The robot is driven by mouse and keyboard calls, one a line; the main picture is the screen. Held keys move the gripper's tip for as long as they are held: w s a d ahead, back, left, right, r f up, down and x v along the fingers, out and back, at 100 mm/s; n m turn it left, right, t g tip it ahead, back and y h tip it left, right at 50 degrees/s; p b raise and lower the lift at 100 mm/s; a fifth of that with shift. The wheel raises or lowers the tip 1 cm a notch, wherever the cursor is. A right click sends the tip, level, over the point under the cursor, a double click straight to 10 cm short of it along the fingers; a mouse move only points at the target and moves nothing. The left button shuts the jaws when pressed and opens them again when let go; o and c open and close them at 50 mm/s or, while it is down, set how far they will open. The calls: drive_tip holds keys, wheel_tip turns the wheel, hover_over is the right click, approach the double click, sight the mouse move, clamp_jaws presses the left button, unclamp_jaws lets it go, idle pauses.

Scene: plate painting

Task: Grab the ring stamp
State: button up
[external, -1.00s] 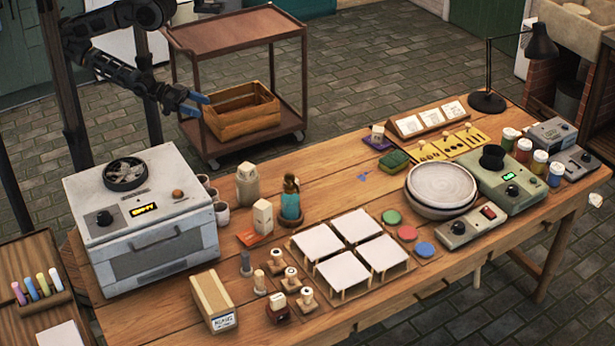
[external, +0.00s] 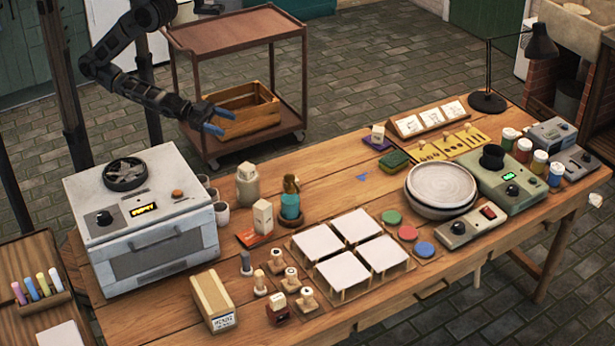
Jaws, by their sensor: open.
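Several small stamps with light wooden knobs stand in a group near the front of the wooden table, left of the white tiles. One stamp (external: 290,279) is at the back right of the group, another stamp (external: 307,301) is in front of it, and a plainer one (external: 259,283) is to the left. The marks on them are too small for me to tell which is the ring stamp. My gripper (external: 228,122) has blue fingers. It is open and empty, in the air beyond the table's far edge, well away from the stamps.
A grey kiln-like box (external: 140,220) stands at the table's left.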

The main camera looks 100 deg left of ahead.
drive_tip(key=w+d+r+m+t+h, duration=0.15)
drive_tip(key=w+d+m+h, duration=0.45)
drive_tip(key=w+d, duration=0.65)
drive_tip(key=w+d+r+m+h+b, duration=0.1)
drive_tip(key=w+d+r+m+h, duration=0.55)
drive_tip(key=w+d+r, duration=0.65)
drive_tip(key=w+d+f+n+g+y+b, duration=0.1)
drive_tip(key=w+d+f+n+g+y, duration=0.2)
drive_tip(key=d+f+n, duration=0.4)
drive_tip(key=w+d+f+n+g+y+b, duration=0.1)
drive_tip(key=w+d+f+n+y, duration=0.25)
drive_tip(key=d, duration=0.55)
drive_tip(key=n+g+y, duration=0.1)
drive_tip(key=g+y, duration=0.1)
drive_tip(key=g, duration=0.1)
approach(290, 270)
drive_tip(key=shift+w+d+f, duration=0.25)
drive_tip(key=shift+w+d, duration=0.1)
drive_tip(key=shift+w, duration=0.1)
drive_tip(key=shift+w+d+f+g, duration=0.35)
drive_tip(key=shift+w+d+f, duration=0.05)
drive_tip(key=shift+w+f, duration=0.1)
drive_tip(key=shift+w+r+x, duration=0.15)
drive_tip(key=shift+x, duration=1.35)
drive_tip(key=shift+w+r+x, duration=0.1)
drive_tip(key=shift+r+x, duration=0.1)
drive_tip(key=shift+x, duration=1.35)
drive_tip(key=shift+a, duration=0.1)
drive_tip(key=shift+c, duration=0.4)
drive_tip(key=c, duration=1)
